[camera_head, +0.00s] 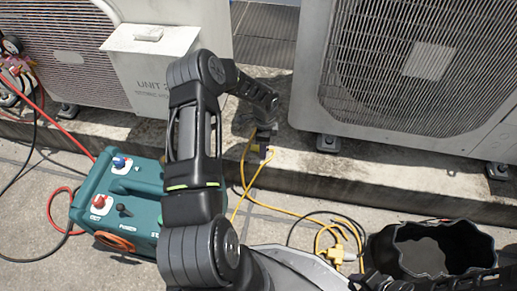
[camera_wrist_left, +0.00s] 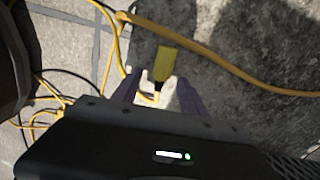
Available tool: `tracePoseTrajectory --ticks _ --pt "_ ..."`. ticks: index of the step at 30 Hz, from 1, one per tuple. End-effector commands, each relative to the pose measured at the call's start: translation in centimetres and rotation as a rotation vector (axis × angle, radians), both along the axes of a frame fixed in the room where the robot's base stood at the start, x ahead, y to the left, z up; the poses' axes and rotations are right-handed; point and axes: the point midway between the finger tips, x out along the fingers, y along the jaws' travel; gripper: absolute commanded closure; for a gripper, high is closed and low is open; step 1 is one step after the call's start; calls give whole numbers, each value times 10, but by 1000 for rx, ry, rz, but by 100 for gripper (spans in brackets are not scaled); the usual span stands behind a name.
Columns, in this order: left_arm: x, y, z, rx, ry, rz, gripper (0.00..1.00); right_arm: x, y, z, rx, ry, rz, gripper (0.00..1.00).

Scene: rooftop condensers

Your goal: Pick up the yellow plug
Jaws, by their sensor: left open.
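The yellow plug (camera_wrist_left: 168,63) lies on the grey concrete in the left wrist view, just beyond and between the fingertips of my left gripper (camera_wrist_left: 160,92). A dark piece shows at its near end, and a yellow cord runs close by. My left gripper is open, with the two fingers apart; I cannot tell whether either touches the plug. In the head view my left gripper (camera_head: 261,140) is over the concrete ledge between the two condensers and hides most of the plug. My right gripper is not clearly seen.
A condenser (camera_head: 410,70) stands at the right, with a grey UNIT box (camera_head: 150,85) at the left. A teal machine (camera_head: 130,200) stands on the paving. Yellow cord (camera_head: 285,212) runs to a yellow connector (camera_head: 336,256). A black bucket (camera_head: 385,245) stands at the lower right.

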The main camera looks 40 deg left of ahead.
Motion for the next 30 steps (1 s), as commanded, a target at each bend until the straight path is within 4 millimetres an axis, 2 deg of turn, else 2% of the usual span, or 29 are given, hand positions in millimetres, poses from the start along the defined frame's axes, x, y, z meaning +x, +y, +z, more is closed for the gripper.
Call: tracePoseTrajectory --ticks 8,27,30 --pt "0 0 0 0 0 0 49 0 0 0 0 0 0 64" --pt "0 0 0 0 0 0 100 0 0 0 0 1 0 64" --pt "0 0 0 0 0 0 100 0 0 0 0 1 0 64"
